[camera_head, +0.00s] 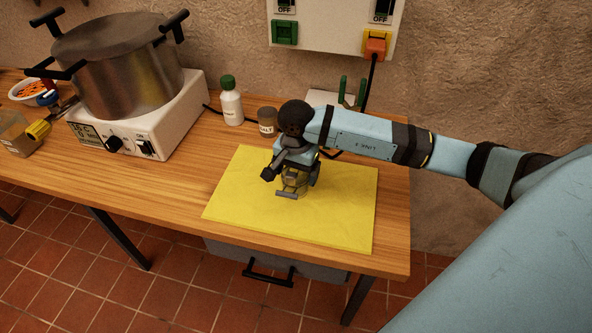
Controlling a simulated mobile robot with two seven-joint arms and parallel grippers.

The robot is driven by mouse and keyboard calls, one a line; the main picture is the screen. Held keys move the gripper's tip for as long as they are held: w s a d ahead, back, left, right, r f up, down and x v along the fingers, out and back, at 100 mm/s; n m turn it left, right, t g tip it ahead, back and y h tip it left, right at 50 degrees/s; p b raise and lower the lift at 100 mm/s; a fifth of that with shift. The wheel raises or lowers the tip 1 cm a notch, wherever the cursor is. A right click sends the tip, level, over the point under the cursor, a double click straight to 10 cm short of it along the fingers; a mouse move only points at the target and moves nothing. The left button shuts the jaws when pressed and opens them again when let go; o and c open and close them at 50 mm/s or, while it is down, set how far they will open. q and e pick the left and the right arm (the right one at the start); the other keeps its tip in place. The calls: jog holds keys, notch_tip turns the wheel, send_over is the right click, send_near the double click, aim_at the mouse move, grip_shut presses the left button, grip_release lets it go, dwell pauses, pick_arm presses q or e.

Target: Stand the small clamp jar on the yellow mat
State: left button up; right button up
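The yellow mat (340,215) lies flat on the wooden bench near its right end. The small clamp jar (294,183), clear glass with a yellowish tint and a metal clamp at its front, is upright over the middle of the mat. It appears to rest on the mat, but its base is hard to make out. My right gripper (291,176) reaches down from above with its dark fingers on either side of the jar. It hides the jar's top. Whether the fingers press on the glass cannot be told. My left gripper is not in view.
A large steel pot (120,75) stands on a white hotplate (145,128) at left. A white bottle with green cap (231,105) and a small brown jar (267,122) stand behind the mat. A white jar rack with green handles (345,98) is behind my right arm.

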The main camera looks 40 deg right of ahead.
jog(key=shift+o, duration=0.6)
jog(key=shift+r, duration=0.15)
jog(key=shift+r, duration=0.2)
notch_tip(320, 180, up, 11)
jog(key=shift+f+b, duration=0.2)
jog(key=shift+b, duration=0.35)
jog(key=shift+r, duration=0.55)
